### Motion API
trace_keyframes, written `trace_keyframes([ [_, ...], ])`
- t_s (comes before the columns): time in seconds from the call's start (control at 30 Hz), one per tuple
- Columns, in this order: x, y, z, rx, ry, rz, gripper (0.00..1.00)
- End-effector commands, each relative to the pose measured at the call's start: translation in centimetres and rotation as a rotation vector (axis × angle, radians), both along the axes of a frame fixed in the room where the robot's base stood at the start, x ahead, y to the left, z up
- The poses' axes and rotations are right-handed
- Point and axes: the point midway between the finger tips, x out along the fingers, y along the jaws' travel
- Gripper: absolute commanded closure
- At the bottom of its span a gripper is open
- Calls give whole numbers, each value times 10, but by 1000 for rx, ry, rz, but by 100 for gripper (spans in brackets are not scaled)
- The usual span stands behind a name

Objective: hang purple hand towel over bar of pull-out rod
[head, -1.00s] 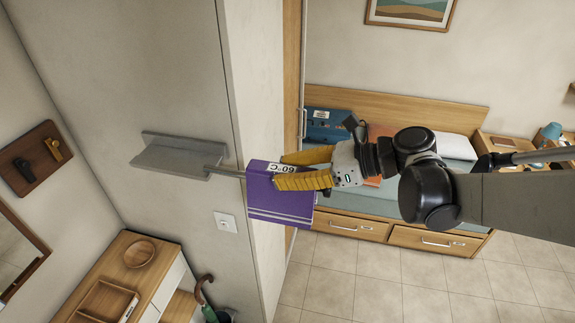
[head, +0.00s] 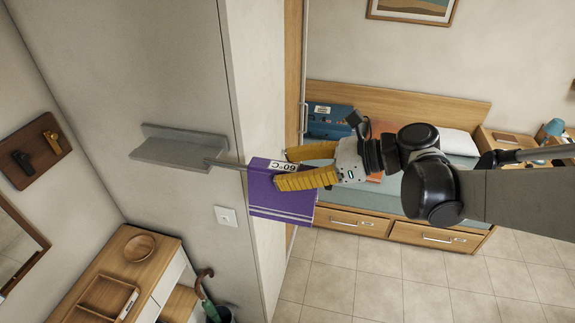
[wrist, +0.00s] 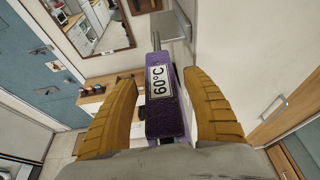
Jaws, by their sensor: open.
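The purple hand towel (head: 282,200) hangs folded over the bar of the pull-out rod, with a white "60°C" label on its top. The rod (head: 227,164) sticks out to the right from under a grey wall shelf; most of its bar is hidden beneath the towel. In the wrist view the towel (wrist: 165,122) lies between the two yellow fingers, with gaps on both sides, and the rod (wrist: 156,42) shows beyond it. My gripper (head: 280,170) is open around the towel's top edge.
The grey shelf (head: 180,152) is fixed to the wall left of the towel. A light switch (head: 226,216) is below it. A wooden cabinet (head: 105,275) stands lower left, and a bed (head: 375,195) stands behind my arm.

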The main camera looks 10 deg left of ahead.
Motion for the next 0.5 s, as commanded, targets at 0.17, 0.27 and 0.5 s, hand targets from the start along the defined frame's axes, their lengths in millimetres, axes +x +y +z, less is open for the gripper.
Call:
trace_keyframes([
  [0.17,-2,-27,11,0,0,-4,42],
  [0.27,-3,-49,19,0,0,-6,42],
  [0.5,-7,-92,37,0,0,-3,42],
])
